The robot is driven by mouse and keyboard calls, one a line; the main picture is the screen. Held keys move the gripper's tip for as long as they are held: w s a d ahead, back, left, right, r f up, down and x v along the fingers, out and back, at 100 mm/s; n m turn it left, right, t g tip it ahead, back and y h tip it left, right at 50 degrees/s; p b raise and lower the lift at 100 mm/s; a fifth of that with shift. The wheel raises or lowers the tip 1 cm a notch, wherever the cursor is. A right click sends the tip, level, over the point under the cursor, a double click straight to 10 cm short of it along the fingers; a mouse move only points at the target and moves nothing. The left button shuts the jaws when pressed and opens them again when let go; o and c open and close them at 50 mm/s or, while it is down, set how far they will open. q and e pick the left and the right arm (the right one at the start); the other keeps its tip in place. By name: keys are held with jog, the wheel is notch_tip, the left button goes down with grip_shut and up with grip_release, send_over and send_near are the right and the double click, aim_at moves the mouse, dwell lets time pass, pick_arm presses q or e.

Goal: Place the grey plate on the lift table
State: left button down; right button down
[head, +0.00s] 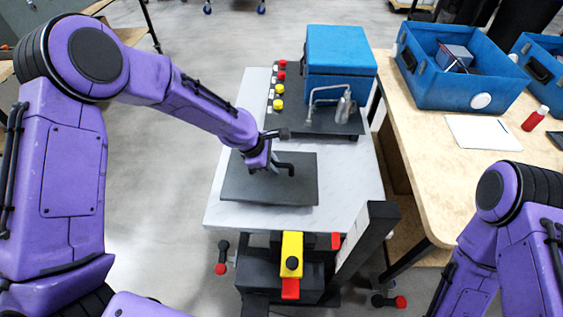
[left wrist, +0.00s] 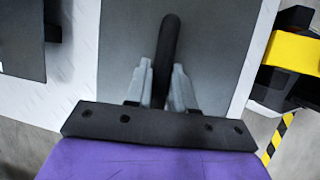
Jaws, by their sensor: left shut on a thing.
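The grey plate (head: 300,187) is a flat dark-grey slab with a black bar handle (head: 287,166). It is over the near part of the lift table's white marbled top (head: 345,185); I cannot tell whether it rests flat on it. My left gripper (head: 272,166) is shut on the plate's handle from above. In the left wrist view both fingers (left wrist: 164,88) close around the handle (left wrist: 170,35), with the plate (left wrist: 215,45) beyond. My right arm shows at the lower right of the head view, but its gripper is out of view.
A blue box (head: 340,55) on a dark base stands at the table's far end, beside red and yellow buttons (head: 279,90). A wooden bench (head: 425,180) at the right holds a blue crate (head: 460,85), paper (head: 483,132) and a red bottle (head: 535,119). A yellow part (head: 291,245) is at the lift table's front.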

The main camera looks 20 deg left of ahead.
pick_arm(q)
jog(key=f, duration=0.3)
jog(key=shift+w+a, duration=0.1)
jog(key=shift+a, duration=0.3)
jog(key=shift+w+f, duration=0.1)
jog(key=shift+f, duration=0.4)
jog(key=shift+r, duration=0.1)
jog(key=c, duration=1)
grip_release()
jog(key=shift+o, duration=0.2)
jog(key=shift+s, duration=0.2)
